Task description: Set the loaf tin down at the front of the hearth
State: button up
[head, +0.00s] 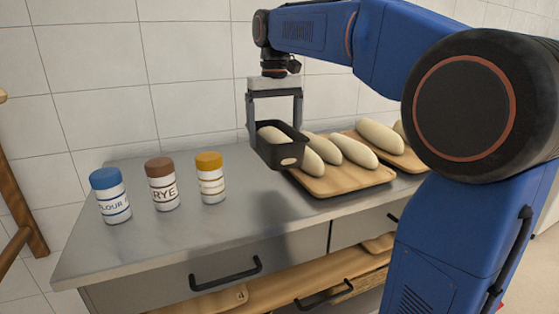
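The black loaf tin (268,154) hangs upright, or slightly tilted, above the steel counter, with pale dough inside it. My gripper (275,121) points down and its two fingers grip the tin at opposite sides. The tin is clear of the counter, and a shadow lies on the steel below. It overlaps the left end of a wooden board in the picture. The hearth is not in view.
Blue-capped flour (112,199), brown-capped rye (162,187) and yellow-capped (211,181) jars stand on the counter (160,240) at left. Wooden boards (345,184) with several pale loaves lie at right. Drawers with a black handle (226,275) are below. The counter's front middle is clear.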

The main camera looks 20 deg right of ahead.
jog(key=shift+f, duration=3.95)
jog(key=shift+f, duration=0.1)
jog(key=o, duration=1.1)
